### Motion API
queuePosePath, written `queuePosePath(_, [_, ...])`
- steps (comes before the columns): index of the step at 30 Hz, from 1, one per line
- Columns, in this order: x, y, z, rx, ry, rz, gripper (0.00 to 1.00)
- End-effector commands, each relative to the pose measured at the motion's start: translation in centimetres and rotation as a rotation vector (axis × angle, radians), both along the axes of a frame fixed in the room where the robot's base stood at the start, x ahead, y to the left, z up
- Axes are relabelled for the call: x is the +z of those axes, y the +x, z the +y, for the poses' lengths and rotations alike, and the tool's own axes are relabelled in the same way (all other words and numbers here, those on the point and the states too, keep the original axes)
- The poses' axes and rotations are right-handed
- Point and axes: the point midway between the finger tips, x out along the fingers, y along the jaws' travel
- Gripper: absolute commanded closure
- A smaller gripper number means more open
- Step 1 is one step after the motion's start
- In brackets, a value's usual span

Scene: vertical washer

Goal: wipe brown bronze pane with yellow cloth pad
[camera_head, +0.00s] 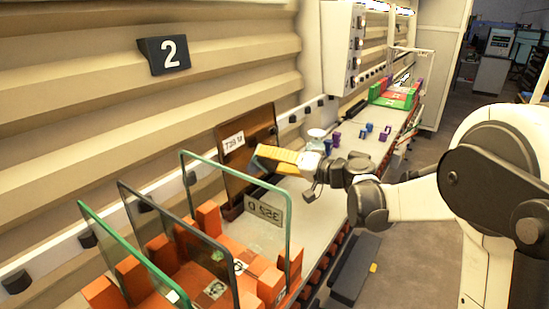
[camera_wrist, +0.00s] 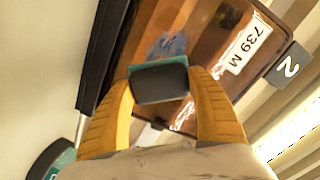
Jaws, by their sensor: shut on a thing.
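The brown bronze pane (camera_head: 236,158) stands upright in a dark base by the ribbed wall, with a white label. In the wrist view the pane (camera_wrist: 200,65) reads 739 M and has a blue-grey smudge left of the label. My gripper (camera_head: 262,159), with yellow fingers, is shut on a small pad (camera_wrist: 160,84). The pad looks dark grey with a teal edge; I see no yellow on it. It is in front of the pane, below the smudge in the wrist view. I cannot tell whether it touches the glass.
Clear panes (camera_head: 288,205) and a dark-edged pane (camera_head: 180,250) stand among orange blocks (camera_head: 208,218) at front left. A pale round-topped object (camera_head: 316,134) stands behind my gripper. Small blue and purple pieces (camera_head: 368,128) lie farther along the bench. The right-hand bench surface is mostly free.

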Motion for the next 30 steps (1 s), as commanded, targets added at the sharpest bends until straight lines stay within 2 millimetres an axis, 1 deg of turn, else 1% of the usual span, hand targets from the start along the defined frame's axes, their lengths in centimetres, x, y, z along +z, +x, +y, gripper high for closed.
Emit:
queuePosePath(5, [0.0,-0.6,0.5,0.001,0.000,0.000,0.58])
queuePosePath(13, [0.0,-2.6,2.0,0.001,0.000,0.000,0.58])
queuePosePath(20, [0.0,-3.2,2.5,0.001,0.001,0.001,0.58])
queuePosePath(30, [0.0,-5.4,4.4,0.001,0.001,0.001,0.58])
